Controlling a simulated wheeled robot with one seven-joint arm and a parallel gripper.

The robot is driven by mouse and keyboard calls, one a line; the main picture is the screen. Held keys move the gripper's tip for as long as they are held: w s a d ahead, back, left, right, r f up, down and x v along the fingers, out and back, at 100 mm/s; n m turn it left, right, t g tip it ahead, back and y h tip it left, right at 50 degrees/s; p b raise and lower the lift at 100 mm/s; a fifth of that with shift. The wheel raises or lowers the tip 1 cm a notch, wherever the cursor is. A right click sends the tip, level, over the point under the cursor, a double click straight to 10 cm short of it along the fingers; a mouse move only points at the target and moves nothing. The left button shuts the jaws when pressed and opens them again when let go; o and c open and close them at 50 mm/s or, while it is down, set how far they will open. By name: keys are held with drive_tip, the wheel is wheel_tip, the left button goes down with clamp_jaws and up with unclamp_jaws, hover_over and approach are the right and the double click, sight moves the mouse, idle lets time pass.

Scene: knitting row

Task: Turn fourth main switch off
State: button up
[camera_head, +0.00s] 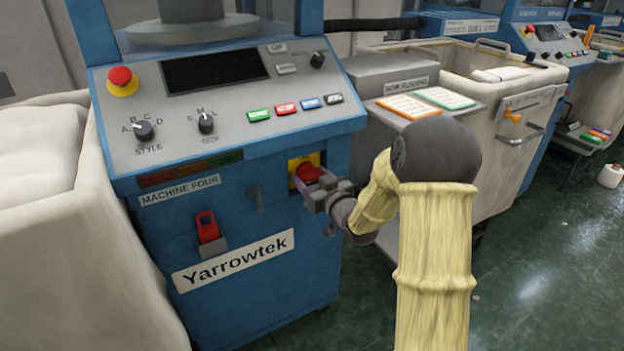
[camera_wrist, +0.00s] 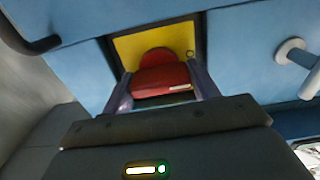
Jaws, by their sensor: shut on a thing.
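The main switch is a red rotary handle (camera_head: 309,173) on a yellow plate (camera_head: 294,163), on the front of the blue machine labelled MACHINE FOUR (camera_head: 180,190). My gripper (camera_head: 316,190) is at the switch, shut on the red handle. In the wrist view the red handle (camera_wrist: 160,79) lies between the two fingers of my gripper (camera_wrist: 160,95), in front of the yellow plate (camera_wrist: 185,42). A small white mark shows on the handle near the right finger. The lettering on the plate is hidden or too small to read.
The control panel (camera_head: 230,95) with knobs, coloured buttons and a red emergency stop (camera_head: 121,80) is above. A red hooked part (camera_head: 207,227) and a grey lever (camera_head: 256,197) are left of the switch. A cream bin (camera_head: 500,120) stands right. Green floor (camera_head: 540,270) is open.

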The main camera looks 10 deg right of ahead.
drive_tip(key=shift+f, duration=0.1)
drive_tip(key=o, duration=0.7)
drive_tip(key=shift+s, duration=0.1)
drive_tip(key=b+v, duration=0.3)
drive_tip(key=v, duration=1.1)
drive_tip(key=shift+s+d, duration=0.2)
drive_tip(key=shift+s, duration=0.1)
drive_tip(key=b, duration=0.2)
drive_tip(key=s+b, duration=0.1)
drive_tip(key=b, duration=0.1)
drive_tip(key=shift+d+f+b, duration=0.1)
drive_tip(key=shift+d+b, duration=0.1)
drive_tip(key=shift+b, duration=0.1)
